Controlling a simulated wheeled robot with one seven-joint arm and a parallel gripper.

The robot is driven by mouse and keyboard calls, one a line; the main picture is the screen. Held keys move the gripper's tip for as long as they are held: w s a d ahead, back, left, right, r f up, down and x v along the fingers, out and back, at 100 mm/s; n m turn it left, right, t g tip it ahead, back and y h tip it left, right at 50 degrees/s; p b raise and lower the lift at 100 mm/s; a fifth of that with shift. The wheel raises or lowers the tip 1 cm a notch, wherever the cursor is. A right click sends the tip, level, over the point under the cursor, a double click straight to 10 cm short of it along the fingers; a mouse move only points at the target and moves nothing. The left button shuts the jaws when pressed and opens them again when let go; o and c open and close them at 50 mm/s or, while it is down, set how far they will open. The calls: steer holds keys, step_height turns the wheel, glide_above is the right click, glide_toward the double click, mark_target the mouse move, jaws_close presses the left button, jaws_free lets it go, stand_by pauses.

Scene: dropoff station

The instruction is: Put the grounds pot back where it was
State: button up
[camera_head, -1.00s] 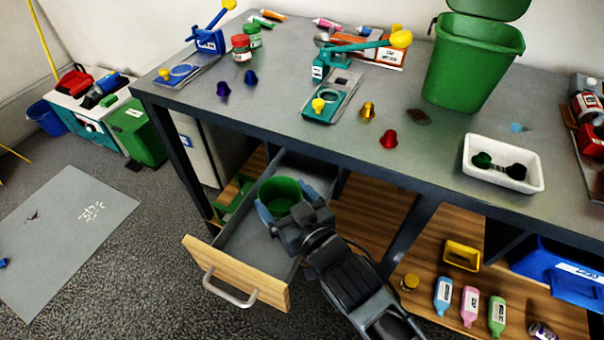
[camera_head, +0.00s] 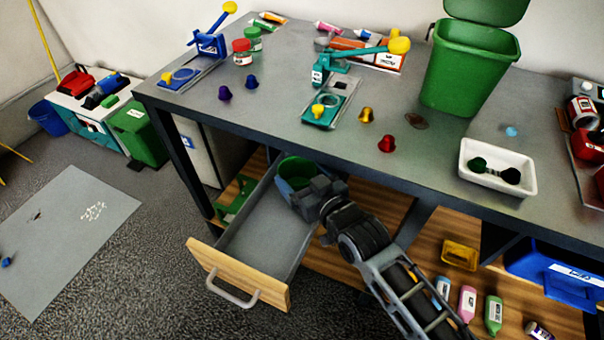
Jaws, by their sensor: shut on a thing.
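The grounds pot, which I take to be the green round pot (camera_head: 294,172), is at the back of the open drawer (camera_head: 262,240), near the table's front edge. My gripper (camera_head: 298,190) is at the pot's near side and shut on it. My wrist hides part of the pot, and I cannot tell whether its base touches the drawer floor. The drawer has a wooden front with a grey handle and is pulled out; the visible front part of its floor is bare.
The table (camera_head: 300,115) overhangs the back of the drawer. A green bin (camera_head: 468,70) and a white tray (camera_head: 497,168) stand on top. A lower wooden shelf to the right holds a yellow bin (camera_head: 460,255), several bottles and a blue box (camera_head: 562,275).

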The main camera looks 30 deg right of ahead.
steer(key=shift+f, duration=0.2)
steer(key=o, duration=1.1)
steer(key=shift+o, duration=0.2)
